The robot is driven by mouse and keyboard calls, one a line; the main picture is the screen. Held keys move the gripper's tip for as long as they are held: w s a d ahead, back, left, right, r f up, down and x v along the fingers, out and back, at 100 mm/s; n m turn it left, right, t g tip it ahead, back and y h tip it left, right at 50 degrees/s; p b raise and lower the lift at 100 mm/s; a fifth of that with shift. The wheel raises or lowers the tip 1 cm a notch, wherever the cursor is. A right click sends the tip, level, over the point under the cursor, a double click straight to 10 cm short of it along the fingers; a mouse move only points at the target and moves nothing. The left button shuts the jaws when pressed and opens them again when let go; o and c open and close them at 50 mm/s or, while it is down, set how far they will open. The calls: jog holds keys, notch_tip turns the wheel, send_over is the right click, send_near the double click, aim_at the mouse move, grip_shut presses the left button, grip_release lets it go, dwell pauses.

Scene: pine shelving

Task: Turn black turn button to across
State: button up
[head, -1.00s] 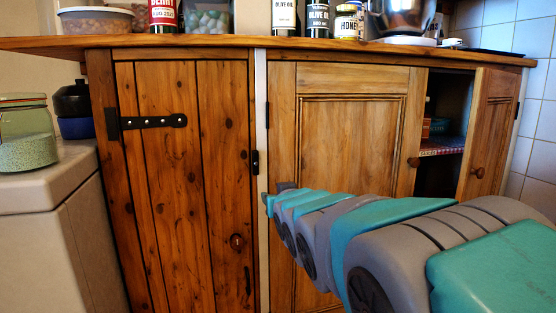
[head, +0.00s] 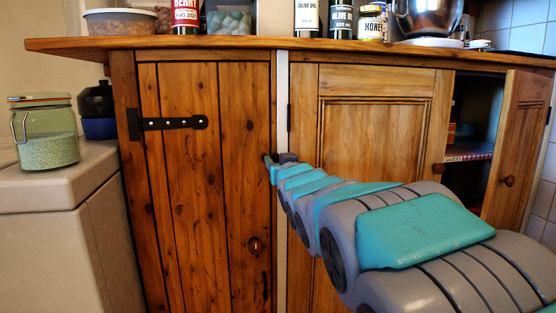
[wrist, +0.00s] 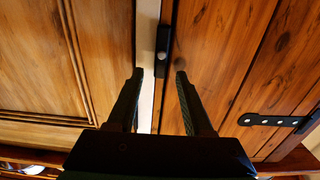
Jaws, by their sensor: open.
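The black turn button (wrist: 162,38) is a small upright bar with a pale round pivot, at the edge of the plank door (head: 205,220) beside a pale strip. In the wrist view it lies lengthwise along that edge. My gripper (wrist: 159,74) is open and empty. Its two fingers point toward the door, and the button lies between and beyond their tips in the picture. I cannot tell the exact gap in depth. In the head view my gripper (head: 277,162) is in front of the door edge and hides most or all of the button.
A black strap hinge (head: 175,123) crosses the plank door's upper left. A panelled door (head: 375,125) is to the right, and a further door (head: 518,150) stands ajar. The worktop (head: 330,43) overhangs above, with jars and bottles. A pale block (head: 50,200) stands at left.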

jog(key=shift+w+a+r, duration=0.1)
jog(key=shift+w+a, duration=0.1)
jog(key=shift+w, duration=0.5)
grip_shut()
